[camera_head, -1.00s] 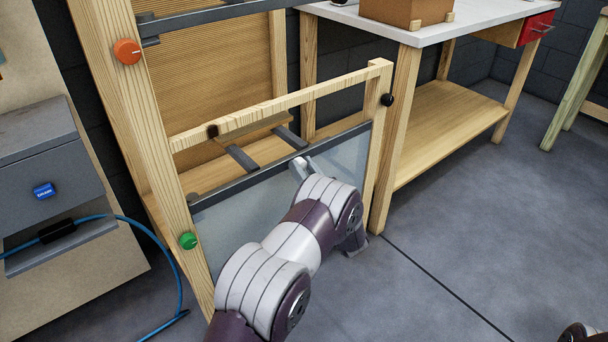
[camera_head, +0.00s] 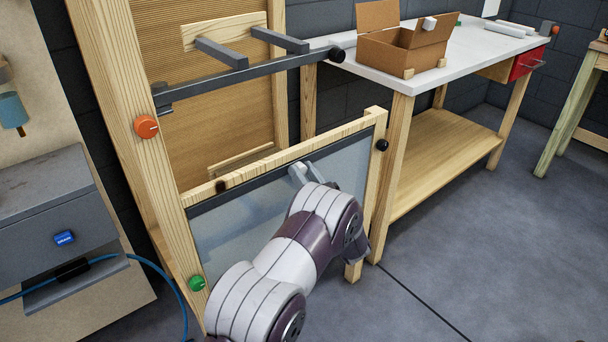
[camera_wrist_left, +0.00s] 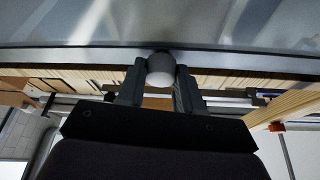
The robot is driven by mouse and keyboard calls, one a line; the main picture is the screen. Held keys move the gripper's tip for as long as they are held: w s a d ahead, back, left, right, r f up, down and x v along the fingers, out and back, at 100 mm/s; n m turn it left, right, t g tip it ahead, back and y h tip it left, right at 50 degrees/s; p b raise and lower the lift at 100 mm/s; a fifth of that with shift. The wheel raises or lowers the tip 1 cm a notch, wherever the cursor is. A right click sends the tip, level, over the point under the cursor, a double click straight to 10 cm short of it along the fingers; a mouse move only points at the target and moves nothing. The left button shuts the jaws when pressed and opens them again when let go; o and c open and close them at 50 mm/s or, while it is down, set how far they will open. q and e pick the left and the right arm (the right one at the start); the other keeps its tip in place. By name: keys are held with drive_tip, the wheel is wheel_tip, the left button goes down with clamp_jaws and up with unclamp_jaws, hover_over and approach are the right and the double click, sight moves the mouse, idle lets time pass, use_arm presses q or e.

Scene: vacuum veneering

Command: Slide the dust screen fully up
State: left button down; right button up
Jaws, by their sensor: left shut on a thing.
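The dust screen (camera_head: 236,235) is a translucent grey panel with a dark top rail, set in a light wooden frame. In the head view its top rail lies close under the wooden crossbar (camera_head: 330,133). My left gripper (camera_head: 300,172) is at this rail, and its arm covers part of the screen's middle and lower right. In the left wrist view, the left gripper (camera_wrist_left: 160,88) is shut on a pale round knob (camera_wrist_left: 161,68) on the screen's edge. The screen (camera_wrist_left: 90,22) fills the top of that view. My right gripper is out of view.
An orange knob (camera_head: 146,126) and a green knob (camera_head: 197,283) sit on the left post. Dark bars (camera_head: 255,72) stick out above the crossbar. A grey box with a blue button (camera_head: 64,238) stands left; a workbench with a cardboard box (camera_head: 400,50) stands right.

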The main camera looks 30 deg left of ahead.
use_arm(q)
drive_tip(key=c, duration=0.7)
unclamp_jaws()
drive_tip(key=shift+r, duration=0.1)
drive_tip(key=shift+c, duration=0.2)
drive_tip(key=p+v, duration=0.2)
drive_tip(key=v, duration=1)
drive_tip(key=shift+s+d, duration=0.2)
drive_tip(key=shift+d, duration=0.1)
drive_tip(key=shift+f, duration=0.3)
